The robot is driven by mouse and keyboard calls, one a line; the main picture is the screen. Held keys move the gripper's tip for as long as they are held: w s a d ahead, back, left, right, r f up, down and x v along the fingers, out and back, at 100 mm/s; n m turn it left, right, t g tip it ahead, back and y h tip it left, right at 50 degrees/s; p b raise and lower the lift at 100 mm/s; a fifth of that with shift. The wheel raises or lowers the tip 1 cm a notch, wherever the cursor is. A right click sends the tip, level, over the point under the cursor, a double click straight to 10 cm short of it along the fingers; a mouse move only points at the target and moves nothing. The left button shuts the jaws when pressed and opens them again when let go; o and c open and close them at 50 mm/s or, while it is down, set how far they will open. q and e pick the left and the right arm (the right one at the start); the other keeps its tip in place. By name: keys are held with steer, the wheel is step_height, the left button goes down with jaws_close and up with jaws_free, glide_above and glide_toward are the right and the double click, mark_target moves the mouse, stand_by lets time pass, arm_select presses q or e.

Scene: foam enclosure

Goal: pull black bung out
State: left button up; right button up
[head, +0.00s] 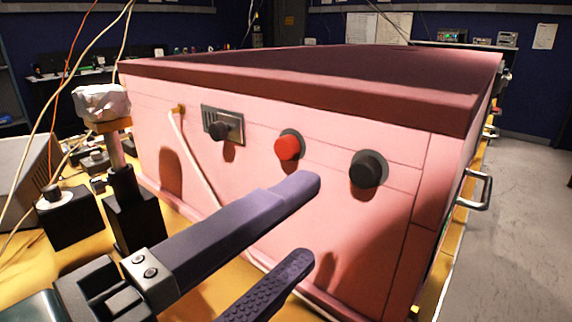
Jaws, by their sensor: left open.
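A black bung (368,169) sits in the front wall of the pink foam enclosure (395,215), towards the right end. A red bung (288,146) sits in the same wall to its left. A smaller black knob (222,129) on a metal plate is further left; I cannot tell whether it is a bung too. My left gripper (305,220) is open and empty, in front of the wall, below and to the left of the black bung and apart from it. Its fingers point right. My right gripper is out of the picture.
A metal handle (477,190) sticks out from the enclosure's right side. A white cable (192,158) hangs from the front wall. Black posts and mounts (128,200) crowd the yellow bench at the left. Grey floor lies clear at the right.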

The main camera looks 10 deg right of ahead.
mark_target(361, 176)
arm_select(q)
steer(key=shift+x, duration=4.55)
jaws_close()
steer(key=shift+a, duration=0.1)
steer(key=shift+v, duration=1)
steer(key=shift+p+v, duration=0.35)
steer(key=shift+v, duration=1.6)
